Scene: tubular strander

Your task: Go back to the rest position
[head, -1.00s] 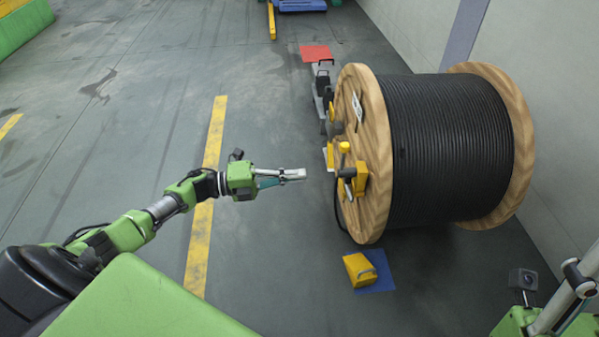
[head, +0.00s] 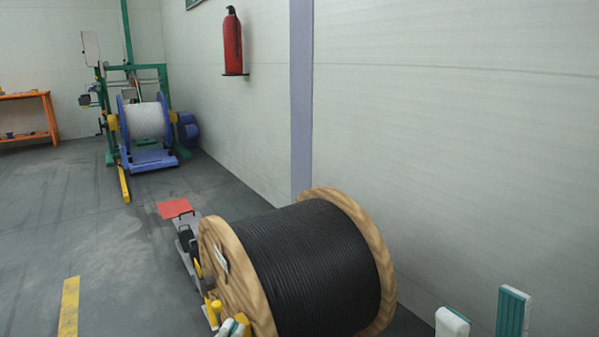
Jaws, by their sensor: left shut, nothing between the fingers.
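My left gripper (head: 233,328) shows only as fingertips at the bottom edge, shut and empty. In the picture it overlaps the lower left of the wooden cable drum's near flange; I cannot tell whether it touches. My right gripper (head: 482,316) shows at the bottom right as two fingertips held apart, open with nothing between them. It is to the right of the drum and apart from it in the picture. My arms are out of view. The drum (head: 315,268) is wound with black cable and stands on the floor.
A yellow fitting (head: 213,308) is at the drum's left flange. A red plate (head: 175,208) lies behind it. A blue and green machine with a reel (head: 145,122), an orange bench (head: 28,118) and a wall-mounted fire extinguisher (head: 232,42) are farther back.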

